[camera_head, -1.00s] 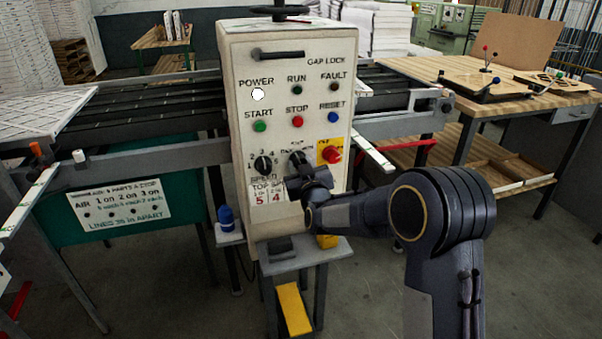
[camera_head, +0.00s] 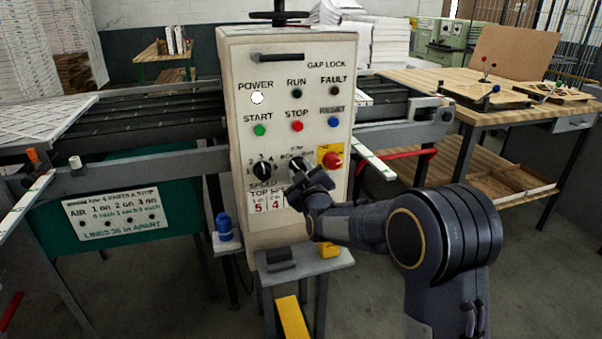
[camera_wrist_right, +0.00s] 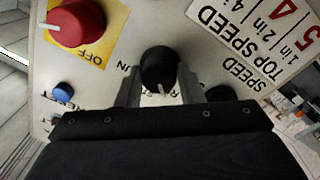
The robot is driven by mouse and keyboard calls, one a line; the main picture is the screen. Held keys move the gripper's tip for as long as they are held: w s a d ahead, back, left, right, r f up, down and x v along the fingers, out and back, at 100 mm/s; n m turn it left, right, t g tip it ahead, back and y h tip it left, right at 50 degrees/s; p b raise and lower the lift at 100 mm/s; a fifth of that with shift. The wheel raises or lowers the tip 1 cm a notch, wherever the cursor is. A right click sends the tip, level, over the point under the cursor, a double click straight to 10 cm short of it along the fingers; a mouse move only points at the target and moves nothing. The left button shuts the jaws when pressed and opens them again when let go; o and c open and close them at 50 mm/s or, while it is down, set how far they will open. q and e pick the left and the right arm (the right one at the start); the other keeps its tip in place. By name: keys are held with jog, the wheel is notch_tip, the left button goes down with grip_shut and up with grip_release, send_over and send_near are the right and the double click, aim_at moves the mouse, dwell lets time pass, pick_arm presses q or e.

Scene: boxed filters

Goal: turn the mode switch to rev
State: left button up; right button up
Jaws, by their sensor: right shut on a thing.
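The mode switch is a black round knob (camera_head: 297,164) low on the cream control panel (camera_head: 239,200), left of the red knob on a yellow plate. In the right wrist view the panel appears upside down, and the switch (camera_wrist_right: 158,66) sits between the two fingers of my right gripper (camera_wrist_right: 160,88), which is shut on it. Its white pointer mark aims toward the bottom of that view. The labels around it are partly hidden by the fingers. In the head view my right gripper (camera_head: 302,185) reaches the switch from below. My left gripper is not in view.
The red knob (camera_head: 332,160) and speed knob (camera_head: 262,171) flank the switch closely. Green start (camera_head: 260,130), red stop (camera_head: 297,127) and blue reset (camera_head: 333,122) buttons sit above.

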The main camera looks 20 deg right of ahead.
jog(key=o, duration=1)
jog(key=s, duration=0.7)
jog(key=shift+s+f+b, duration=0.15)
jog(key=shift+s+b, duration=0.25)
